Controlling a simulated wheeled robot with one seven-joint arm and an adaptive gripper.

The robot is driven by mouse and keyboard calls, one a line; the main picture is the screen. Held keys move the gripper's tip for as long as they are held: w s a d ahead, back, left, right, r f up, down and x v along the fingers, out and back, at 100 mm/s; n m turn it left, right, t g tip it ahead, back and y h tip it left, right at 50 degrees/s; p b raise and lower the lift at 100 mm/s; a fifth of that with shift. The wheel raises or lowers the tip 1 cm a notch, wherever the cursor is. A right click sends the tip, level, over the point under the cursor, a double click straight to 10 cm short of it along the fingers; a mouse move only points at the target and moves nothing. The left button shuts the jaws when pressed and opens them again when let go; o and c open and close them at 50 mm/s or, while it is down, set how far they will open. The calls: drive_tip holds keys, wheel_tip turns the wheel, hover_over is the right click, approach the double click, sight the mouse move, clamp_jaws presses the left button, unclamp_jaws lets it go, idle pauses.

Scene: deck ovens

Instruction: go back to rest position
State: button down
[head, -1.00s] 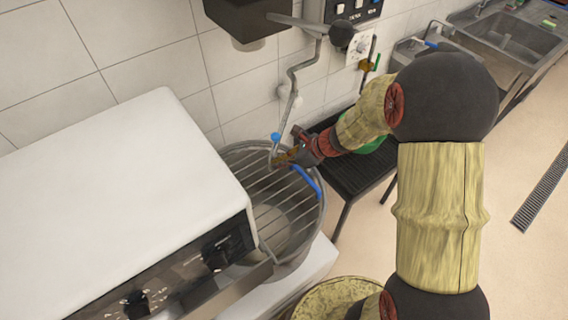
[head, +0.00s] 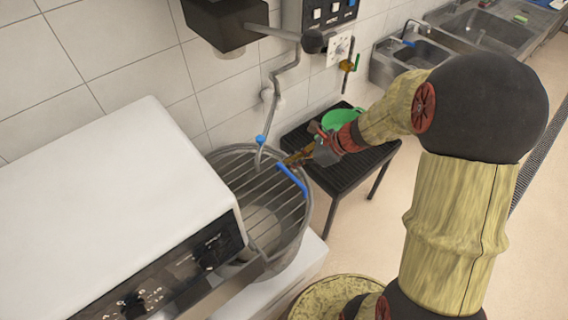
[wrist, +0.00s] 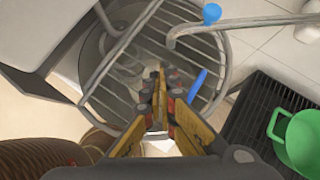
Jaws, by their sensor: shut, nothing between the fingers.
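My gripper (head: 297,158) is shut and empty. In the head view it is at the right rim of a metal mixing bowl (head: 308,227) with a wire guard (head: 262,190) across its top. In the wrist view my gripper (wrist: 161,92) shows its yellow fingers together, in front of the bowl's guard and close to a blue handle (wrist: 197,86). I cannot tell whether the fingertips touch the guard or rim. My arm reaches in from the right side of the head view.
A white-topped machine (head: 110,190) stands at left. A bent pipe with a blue tap (head: 261,139) hangs over the bowl. A black slatted table (head: 340,185) with a green bowl (head: 343,117) is right of it. Sinks (head: 415,57) line the wall; floor at right is clear.

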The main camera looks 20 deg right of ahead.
drive_tip(key=shift+s+d+r, duration=0.2)
drive_tip(key=shift+s+r, duration=0.05)
drive_tip(key=shift+r, duration=0.05)
drive_tip(key=s+r+n+g+h+b, duration=0.1)
drive_tip(key=s+r+n+g+h, duration=0.25)
drive_tip(key=s+n, duration=1.15)
drive_tip(key=s+a+r+n+t+h+b, duration=0.1)
drive_tip(key=s+r+n+t+h+b, duration=0.2)
drive_tip(key=s+r+n, duration=0.3)
wheel_tip(320, 180, up, 5)
drive_tip(key=n+t, duration=0.1)
drive_tip(key=n, duration=0.2)
drive_tip(key=shift+a+n+h+b, duration=0.35)
drive_tip(key=shift+n, duration=0.05)
